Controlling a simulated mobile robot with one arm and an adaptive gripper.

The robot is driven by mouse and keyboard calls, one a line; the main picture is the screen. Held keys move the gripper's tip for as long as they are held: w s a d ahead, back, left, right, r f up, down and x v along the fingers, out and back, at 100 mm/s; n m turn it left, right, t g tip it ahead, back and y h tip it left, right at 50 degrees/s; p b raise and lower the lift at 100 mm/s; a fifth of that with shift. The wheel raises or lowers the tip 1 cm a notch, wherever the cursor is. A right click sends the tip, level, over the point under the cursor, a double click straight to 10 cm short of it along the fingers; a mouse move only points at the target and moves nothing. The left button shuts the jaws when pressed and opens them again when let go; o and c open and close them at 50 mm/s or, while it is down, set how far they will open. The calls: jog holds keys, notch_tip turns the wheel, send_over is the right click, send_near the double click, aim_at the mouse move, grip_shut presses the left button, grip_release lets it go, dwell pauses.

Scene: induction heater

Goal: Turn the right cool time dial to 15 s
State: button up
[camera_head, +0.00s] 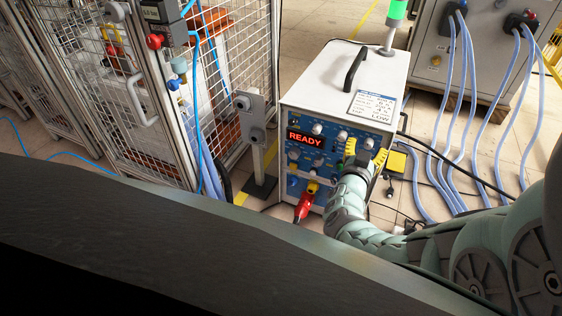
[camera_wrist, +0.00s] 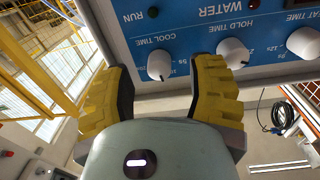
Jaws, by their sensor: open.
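The heater's blue control panel (camera_wrist: 190,30) fills the top of the wrist view, with its labels upside down. A white knob labelled COOL TIME (camera_wrist: 158,65) sits between the two yellow fingers of my gripper (camera_wrist: 163,72). The fingers are open, one on each side of the knob; I cannot tell whether they touch it. Its pointer setting is unclear. In the head view my gripper (camera_head: 365,153) is at the right side of the heater's front (camera_head: 322,138), and it hides the knob there.
A HOLD TIME knob (camera_wrist: 233,53) is close beside the right finger, with another knob (camera_wrist: 303,43) beyond it. The display (camera_head: 305,139) reads READY. A red plug (camera_head: 304,206) sticks out lower on the front. A grey post box (camera_head: 250,117) stands left; cables hang right.

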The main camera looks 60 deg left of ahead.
jog(key=shift+x, duration=0.9)
jog(key=shift+f, duration=0.1)
grip_shut()
